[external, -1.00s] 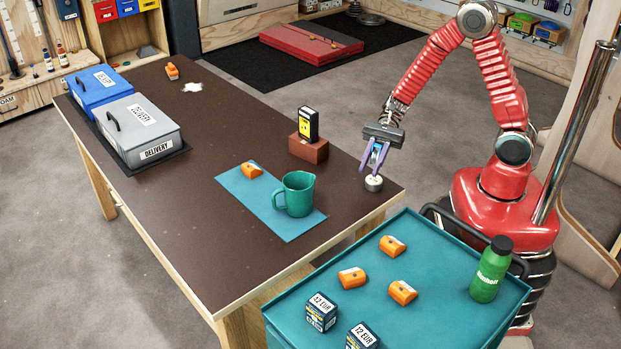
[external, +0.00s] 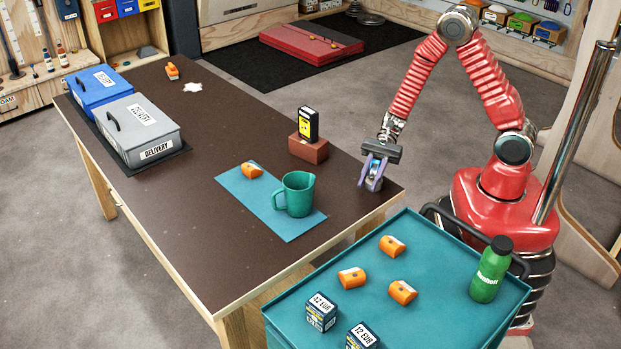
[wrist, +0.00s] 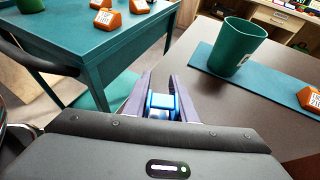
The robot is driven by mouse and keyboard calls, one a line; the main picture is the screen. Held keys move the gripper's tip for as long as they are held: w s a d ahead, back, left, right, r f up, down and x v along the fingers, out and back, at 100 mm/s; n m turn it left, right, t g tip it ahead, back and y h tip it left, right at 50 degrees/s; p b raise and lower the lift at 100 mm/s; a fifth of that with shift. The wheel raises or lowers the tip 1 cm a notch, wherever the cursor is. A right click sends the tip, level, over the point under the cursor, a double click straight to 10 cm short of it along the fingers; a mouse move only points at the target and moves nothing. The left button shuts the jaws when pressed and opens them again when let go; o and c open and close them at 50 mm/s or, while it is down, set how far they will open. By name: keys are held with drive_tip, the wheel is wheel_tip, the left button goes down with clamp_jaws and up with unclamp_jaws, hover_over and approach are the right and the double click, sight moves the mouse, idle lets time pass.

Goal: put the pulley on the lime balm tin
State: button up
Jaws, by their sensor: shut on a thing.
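My gripper (external: 374,180) is at the near right corner of the brown table, pointing down. Its purple fingers are shut on a small blue and silver thing, which I take to be the pulley (wrist: 160,102). In the wrist view the pulley sits between the two fingertips. A small round grey tin (external: 373,187) stands on the table directly below the fingers, mostly hidden by them now. The pulley is at or just above the tin's top; I cannot tell whether they touch.
A green mug (external: 298,194) and an orange block (external: 251,170) are on the blue mat (external: 270,212). A brick with a black box (external: 308,125) stands behind. A teal cart (external: 440,262) with orange blocks and a green bottle (external: 491,269) stands in front.

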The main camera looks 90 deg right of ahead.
drive_tip(key=shift+f, duration=0.25)
drive_tip(key=o, duration=1.1)
drive_tip(key=shift+f, duration=0.1)
drive_tip(key=v, duration=1.2)
drive_tip(key=shift+s, duration=0.1)
